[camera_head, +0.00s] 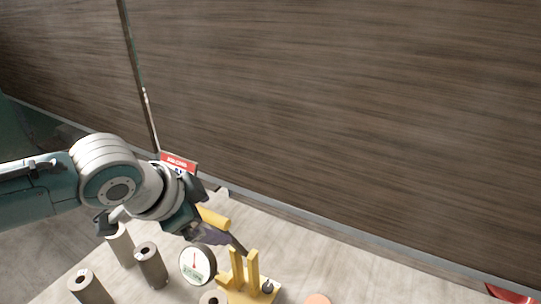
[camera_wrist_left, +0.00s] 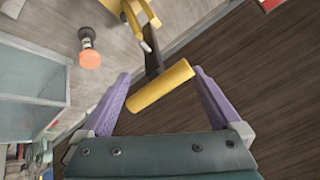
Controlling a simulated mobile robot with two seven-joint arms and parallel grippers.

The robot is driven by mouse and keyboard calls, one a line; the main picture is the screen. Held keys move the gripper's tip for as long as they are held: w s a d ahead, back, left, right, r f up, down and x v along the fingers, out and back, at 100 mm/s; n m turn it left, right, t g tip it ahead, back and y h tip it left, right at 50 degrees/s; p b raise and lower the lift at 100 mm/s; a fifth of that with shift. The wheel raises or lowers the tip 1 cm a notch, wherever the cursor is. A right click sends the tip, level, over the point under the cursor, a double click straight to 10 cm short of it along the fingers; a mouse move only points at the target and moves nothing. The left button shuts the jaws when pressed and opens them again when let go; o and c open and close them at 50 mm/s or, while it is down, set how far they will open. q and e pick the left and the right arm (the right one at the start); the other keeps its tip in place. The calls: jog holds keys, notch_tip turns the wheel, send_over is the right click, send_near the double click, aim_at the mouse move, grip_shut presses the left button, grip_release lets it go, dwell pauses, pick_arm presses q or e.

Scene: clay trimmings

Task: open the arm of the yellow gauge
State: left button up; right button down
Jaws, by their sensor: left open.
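The yellow gauge has a yellow bracket (camera_head: 250,277) on the table, near the bottom of the head view. A dark arm (camera_head: 237,244) runs up and left from it to a yellow cylindrical handle (camera_head: 213,217). In the left wrist view, the handle (camera_wrist_left: 160,87) lies slantwise between the purple fingers, with the dark arm (camera_wrist_left: 152,60) leading to the bracket (camera_wrist_left: 139,12). My left gripper (camera_wrist_left: 163,76) is open, its fingers on either side of the handle; I cannot tell whether either touches it. My right gripper is not in view.
A round white dial (camera_head: 197,264) stands left of the bracket. Grey cylinders (camera_head: 150,265) stand further left. An orange disc (camera_head: 317,299) lies to the right, showing as an orange-topped piece (camera_wrist_left: 90,60) in the wrist view. A brown wood-grain wall (camera_head: 340,110) rises behind, with a red sign (camera_head: 178,161).

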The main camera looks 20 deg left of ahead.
pick_arm(q)
jog(key=v, duration=0.4)
jog(key=shift+s+r, duration=0.25)
jog(key=shift+r, duration=0.05)
jog(key=shift+s+r, duration=0.25)
jog(key=shift+r, duration=0.1)
